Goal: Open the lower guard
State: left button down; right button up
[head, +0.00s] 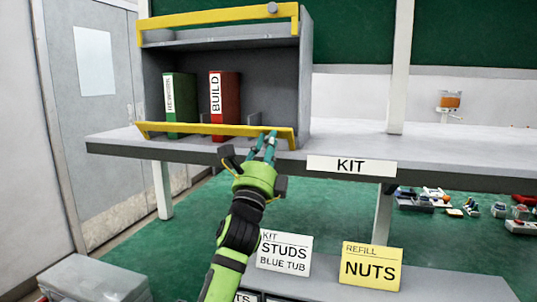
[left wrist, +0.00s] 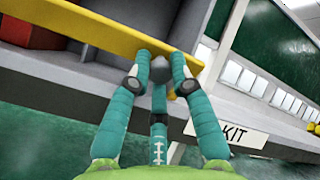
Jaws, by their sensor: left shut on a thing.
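The lower guard (head: 205,129) is a yellow bar across the bottom front of the grey cabinet, in front of the books. It also runs across the top of the left wrist view (left wrist: 105,30). My left gripper (head: 268,139) reaches its right part from the front. In the left wrist view the teal fingers (left wrist: 160,70) are shut on a grey knob (left wrist: 160,72) on the guard's front. In the head view the fingers hide this knob. My right gripper is not in view.
An upper yellow guard (head: 215,17) with a grey knob spans the cabinet top. A green book (head: 181,105) and a red book (head: 225,95) stand inside. The grey shelf (head: 345,147) has free room to the right. Signs (head: 371,266) stand low in front.

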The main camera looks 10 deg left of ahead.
pick_arm(q)
jog(key=shift+s+a+r, duration=0.1)
jog(key=shift+a+r, duration=0.05)
jog(key=shift+r, duration=0.15)
jog(key=c, duration=1.1)
grip_release()
jog(key=shift+f, duration=0.1)
jog(key=shift+f, duration=0.15)
jog(key=v, duration=1.2)
